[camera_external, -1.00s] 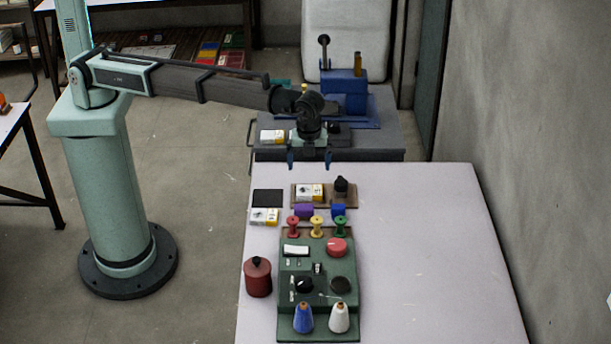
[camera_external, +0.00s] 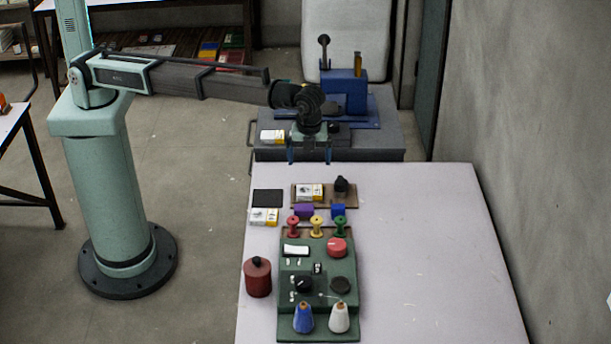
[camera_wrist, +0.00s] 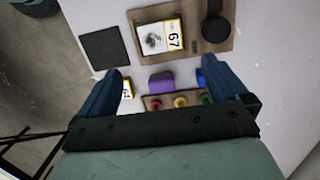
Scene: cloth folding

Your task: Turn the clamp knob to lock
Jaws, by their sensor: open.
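A black knob (camera_external: 341,184) stands at the right end of a brown board (camera_external: 325,199), beside a white and yellow card (camera_external: 309,191). The knob also shows in the wrist view (camera_wrist: 215,28), at the top right; I cannot tell its turn position. Another black knob (camera_external: 304,284) sits on the green panel (camera_external: 318,257) nearer the camera. Which of them is the clamp knob is not marked. My gripper (camera_external: 309,156) is open and empty, above the table's far edge and behind the brown board. Its blue fingers (camera_wrist: 162,70) are apart in the wrist view, touching nothing.
Red, yellow and green spools (camera_external: 317,227), purple and blue blocks (camera_external: 304,211) and a dark square pad (camera_external: 267,198) lie near the board. A red canister (camera_external: 258,278) stands left of the panel. The table's right side (camera_external: 430,260) is clear.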

